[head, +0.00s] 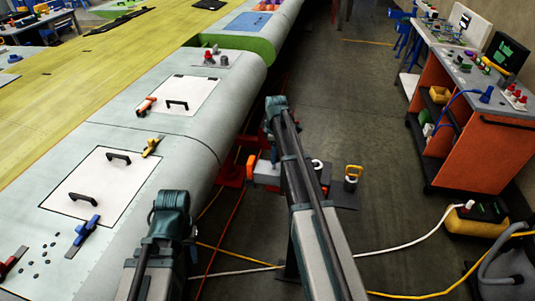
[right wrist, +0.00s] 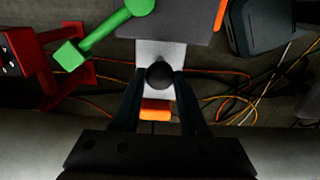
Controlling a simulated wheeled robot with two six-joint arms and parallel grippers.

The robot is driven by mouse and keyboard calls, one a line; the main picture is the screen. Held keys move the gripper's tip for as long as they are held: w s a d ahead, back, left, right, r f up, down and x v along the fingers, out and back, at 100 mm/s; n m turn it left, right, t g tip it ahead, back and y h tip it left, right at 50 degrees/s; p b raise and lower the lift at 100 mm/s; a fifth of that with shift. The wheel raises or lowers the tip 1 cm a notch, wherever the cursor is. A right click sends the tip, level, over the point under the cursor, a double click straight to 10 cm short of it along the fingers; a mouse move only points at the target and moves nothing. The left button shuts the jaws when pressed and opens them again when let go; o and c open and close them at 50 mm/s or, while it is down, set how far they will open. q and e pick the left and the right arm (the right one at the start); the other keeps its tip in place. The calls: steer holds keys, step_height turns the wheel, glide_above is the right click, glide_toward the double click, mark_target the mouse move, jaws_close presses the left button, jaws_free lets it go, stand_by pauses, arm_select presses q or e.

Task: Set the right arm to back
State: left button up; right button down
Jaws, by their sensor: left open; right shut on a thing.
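In the right wrist view, my right gripper (right wrist: 160,82) is shut on a dark round knob (right wrist: 160,72). The knob is in front of a pale grey plate (right wrist: 150,50), with an orange block (right wrist: 156,108) just below it. A green bar (right wrist: 110,32) with a square end slants at the upper left, beside a red bracket (right wrist: 22,58). In the head view my right arm covers most of this spot, and its jaws are hidden. An orange part (head: 250,166) shows to the left of that arm. My left arm's jaws do not show. I cannot tell which part is the task's right arm.
The grey wing panel (head: 215,115) runs along the left, with black handles, clamps and tools on it. An orange cart (head: 455,140) stands at the right. Hoses and cables cross the floor.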

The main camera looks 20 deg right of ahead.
steer(key=shift+s+d, duration=0.1)
steer(key=shift+d, duration=0.1)
steer(key=c, duration=0.9)
jaws_free()
steer(key=o, duration=0.5)
steer(key=shift+s+d, duration=0.1)
steer(key=shift+c, duration=0.2)
steer(key=shift+r, duration=0.1)
steer(key=shift+r+p, duration=0.75)
steer(key=shift+p, duration=0.1)
step_height(320, 180, up, 12)
steer(key=p, duration=1.2)
